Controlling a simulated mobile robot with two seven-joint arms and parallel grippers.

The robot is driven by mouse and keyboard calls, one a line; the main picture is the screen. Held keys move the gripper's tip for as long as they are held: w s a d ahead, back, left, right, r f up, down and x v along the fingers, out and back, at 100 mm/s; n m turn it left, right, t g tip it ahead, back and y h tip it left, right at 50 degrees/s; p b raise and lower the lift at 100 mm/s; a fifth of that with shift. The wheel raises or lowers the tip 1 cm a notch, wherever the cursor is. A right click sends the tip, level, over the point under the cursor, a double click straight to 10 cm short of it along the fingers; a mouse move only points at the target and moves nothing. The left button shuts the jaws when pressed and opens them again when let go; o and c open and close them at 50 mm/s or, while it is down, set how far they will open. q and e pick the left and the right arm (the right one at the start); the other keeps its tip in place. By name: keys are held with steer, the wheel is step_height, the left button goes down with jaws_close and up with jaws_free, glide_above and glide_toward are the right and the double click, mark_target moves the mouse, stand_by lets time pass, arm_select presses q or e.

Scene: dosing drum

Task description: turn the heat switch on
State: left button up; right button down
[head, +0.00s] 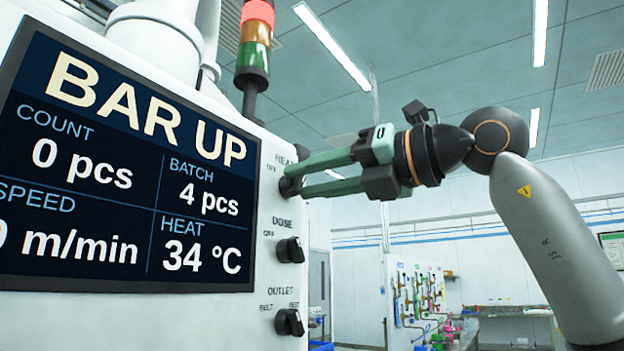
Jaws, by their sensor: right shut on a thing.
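The heat switch (289,186) is a black rotary knob on the white panel, under the label HEAT, right of the display. My right gripper (296,180) reaches it from the right, with its green fingers shut on the knob. The fingers hide part of the knob and its labels, so its set position cannot be told. The display (130,165) reads BAR UP, count 0 pcs, batch 4 pcs and heat 34 °C. My left gripper is out of view.
Below are the DOSE knob (290,250) and the OUTLET knob (289,322) on the same panel. A signal tower (254,45) with its red top lit stands above. A board with coloured pipework (418,300) is in the background. Right of the panel is open room.

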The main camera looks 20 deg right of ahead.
steer(key=c, duration=0.9)
jaws_free()
steer(key=shift+s+d, duration=0.25)
steer(key=shift+s, duration=0.05)
arm_select(q)
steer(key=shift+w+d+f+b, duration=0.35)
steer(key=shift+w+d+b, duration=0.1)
steer(key=shift+b, duration=0.4)
arm_select(e)
steer(key=v, duration=1.1)
steer(key=shift+s+d, duration=0.25)
steer(key=shift+s, duration=0.1)
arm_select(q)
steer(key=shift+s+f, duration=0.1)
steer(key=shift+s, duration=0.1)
